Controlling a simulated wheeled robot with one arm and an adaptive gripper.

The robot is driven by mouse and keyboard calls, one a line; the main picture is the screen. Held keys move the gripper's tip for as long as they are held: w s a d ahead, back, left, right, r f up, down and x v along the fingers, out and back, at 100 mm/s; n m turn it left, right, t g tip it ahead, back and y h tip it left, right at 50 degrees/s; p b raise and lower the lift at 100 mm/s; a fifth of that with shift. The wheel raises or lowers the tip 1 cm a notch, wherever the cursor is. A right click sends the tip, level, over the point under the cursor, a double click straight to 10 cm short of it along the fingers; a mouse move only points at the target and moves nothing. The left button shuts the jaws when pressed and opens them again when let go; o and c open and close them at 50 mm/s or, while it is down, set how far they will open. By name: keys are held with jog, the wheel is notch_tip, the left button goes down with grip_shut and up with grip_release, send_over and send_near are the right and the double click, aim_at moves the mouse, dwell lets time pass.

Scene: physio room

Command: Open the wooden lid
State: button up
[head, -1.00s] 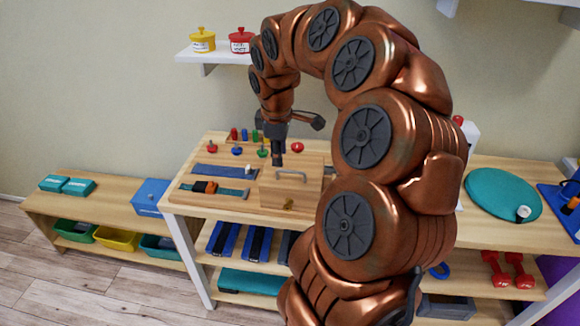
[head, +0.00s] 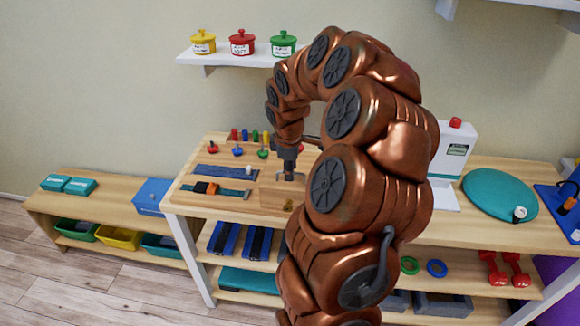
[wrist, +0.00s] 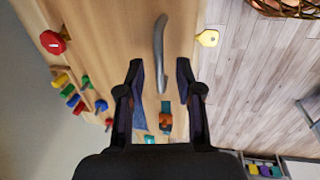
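The wooden lid (wrist: 182,30) is the pale wood top of a box (head: 272,199) on the table, partly hidden by my arm in the head view. Its grey curved handle (wrist: 160,50) shows in the wrist view, just beyond and roughly between my fingertips. A brass-yellow latch (wrist: 207,38) is on the box's front side, also seen in the head view (head: 288,205). My gripper (wrist: 159,68) is open, pointing down close above the lid. No contact with the handle can be made out. The lid looks closed.
A blue strip with an orange-and-black item (head: 206,188) lies left of the box. Coloured pegs and knobs (head: 238,151) stand behind. A white device (head: 452,150) and a teal disc (head: 499,195) are to the right. A shelf with pots (head: 242,43) hangs above.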

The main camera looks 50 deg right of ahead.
jog(key=shift+c, duration=0.4)
grip_shut()
